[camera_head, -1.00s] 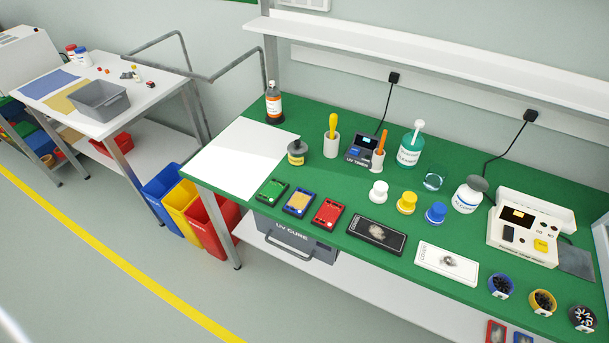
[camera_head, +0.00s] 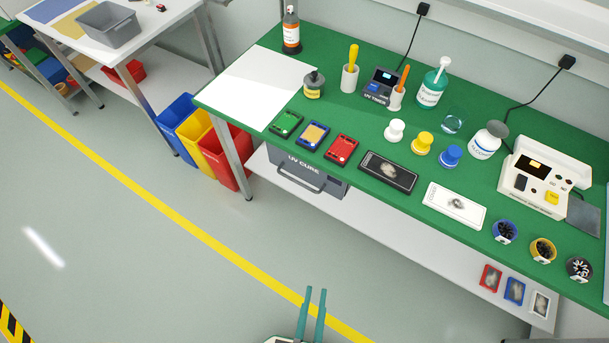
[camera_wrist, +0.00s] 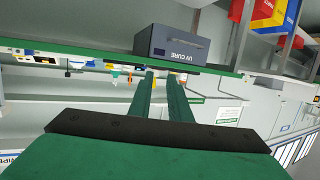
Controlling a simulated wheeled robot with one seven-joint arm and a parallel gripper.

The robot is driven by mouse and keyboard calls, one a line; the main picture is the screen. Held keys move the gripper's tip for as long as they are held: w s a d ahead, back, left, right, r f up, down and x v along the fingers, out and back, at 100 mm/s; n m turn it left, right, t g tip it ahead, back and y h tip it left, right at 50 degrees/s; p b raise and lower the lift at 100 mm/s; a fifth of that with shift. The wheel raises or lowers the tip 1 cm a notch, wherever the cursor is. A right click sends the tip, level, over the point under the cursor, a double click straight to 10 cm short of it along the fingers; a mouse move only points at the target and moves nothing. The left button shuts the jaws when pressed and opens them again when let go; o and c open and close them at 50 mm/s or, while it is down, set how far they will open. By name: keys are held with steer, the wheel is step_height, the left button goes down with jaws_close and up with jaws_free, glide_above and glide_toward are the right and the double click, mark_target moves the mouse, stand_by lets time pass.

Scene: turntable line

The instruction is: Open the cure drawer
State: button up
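The cure drawer is the grey UV CURE unit (camera_head: 310,172) hung under the left front of the green bench. Its front with a bar handle (camera_head: 298,184) faces the aisle, and it looks shut. In the wrist view, which is turned over, the unit (camera_wrist: 180,45) shows beyond the fingertips with its lettering upside down. My gripper (camera_head: 316,291) is at the bottom of the head view, over the floor, clear of the drawer. Its two green fingers stand apart with nothing between them; they also show in the wrist view (camera_wrist: 160,75).
The green bench top (camera_head: 300,160) overhangs the drawer, and a white lower shelf (camera_head: 400,235) runs beneath. Red (camera_head: 228,155), yellow and blue bins stand left of the bench leg (camera_head: 235,160). The floor (camera_head: 180,260) before the drawer is clear.

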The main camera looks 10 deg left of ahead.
steer(key=w+a+f+n+g+y, duration=0.1)
steer(key=w+a+f+n, duration=0.2)
steer(key=f, duration=0.3)
steer(key=w+a+f+n+g+y, duration=0.1)
steer(key=w+a+f+n+g, duration=0.2)
steer(key=f, duration=0.4)
steer(key=n+t+h, duration=0.4)
steer(key=n+h, duration=0.3)
steer(key=n, duration=0.1)
glide_toward(298, 182)
steer(key=shift+g, duration=0.3)
steer(key=x, duration=1)
steer(key=shift+w, duration=0.15)
steer(key=shift+c, duration=0.7)
jaws_close()
